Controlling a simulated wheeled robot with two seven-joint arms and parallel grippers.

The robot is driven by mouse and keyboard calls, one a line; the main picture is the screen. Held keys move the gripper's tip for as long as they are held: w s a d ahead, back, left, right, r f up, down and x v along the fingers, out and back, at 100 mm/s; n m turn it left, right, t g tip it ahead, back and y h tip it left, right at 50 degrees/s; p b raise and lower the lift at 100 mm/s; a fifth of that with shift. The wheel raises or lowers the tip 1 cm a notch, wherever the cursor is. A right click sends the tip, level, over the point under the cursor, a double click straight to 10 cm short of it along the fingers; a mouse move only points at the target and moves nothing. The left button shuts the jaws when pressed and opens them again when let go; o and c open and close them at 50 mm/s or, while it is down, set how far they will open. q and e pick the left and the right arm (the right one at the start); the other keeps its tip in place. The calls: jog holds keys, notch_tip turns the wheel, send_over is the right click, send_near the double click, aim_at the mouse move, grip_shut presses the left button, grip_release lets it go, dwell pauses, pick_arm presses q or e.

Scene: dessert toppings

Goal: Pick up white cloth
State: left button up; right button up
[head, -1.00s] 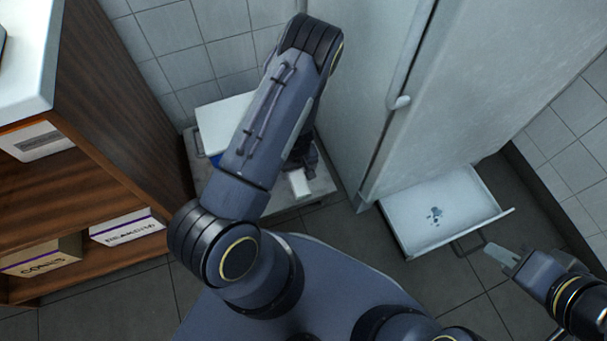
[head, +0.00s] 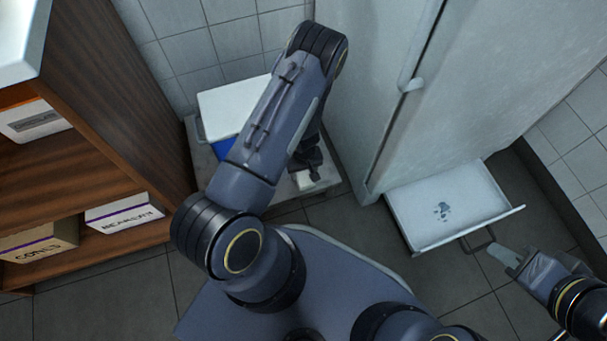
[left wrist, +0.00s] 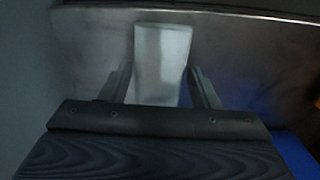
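The white cloth (head: 304,181) lies on a low grey stand (head: 326,181) against the tiled wall, looking like a small folded white block. My left gripper (head: 305,166) points down at the stand, right beside the cloth, partly hidden by my forearm. In the left wrist view the cloth (left wrist: 162,62) shows between the two fingers (left wrist: 157,88), with a visible gap on at least the right side. The left gripper is open. My right gripper (head: 508,258) hangs in front of the drawer at right; its finger opening is unclear.
A blue box with a white lid (head: 235,104) stands on the same stand, left of my arm. A tall grey cabinet (head: 385,100) rises close on the right. An open drawer (head: 410,218) with a dark stain juts out below it. Wooden shelves (head: 120,110) stand at left.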

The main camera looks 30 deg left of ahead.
aim_at(304, 173)
pick_arm(q)
jog(key=c, duration=0.5)
jog(key=shift+c, duration=0.2)
jog(key=shift+r, duration=0.5)
notch_tip(304, 173, up, 3)
jog(key=shift+f+p, duration=0.2)
jog(key=shift+p, duration=0.7)
jog(key=s+d+r+p, duration=0.2)
jog(key=s+d+r, duration=0.5)
jog(key=s, duration=0.5)
notch_tip(304, 173, up, 2)
jog(key=shift+r+p, duration=0.25)
jog(key=shift+p, duration=0.15)
jog(key=shift+s, duration=0.1)
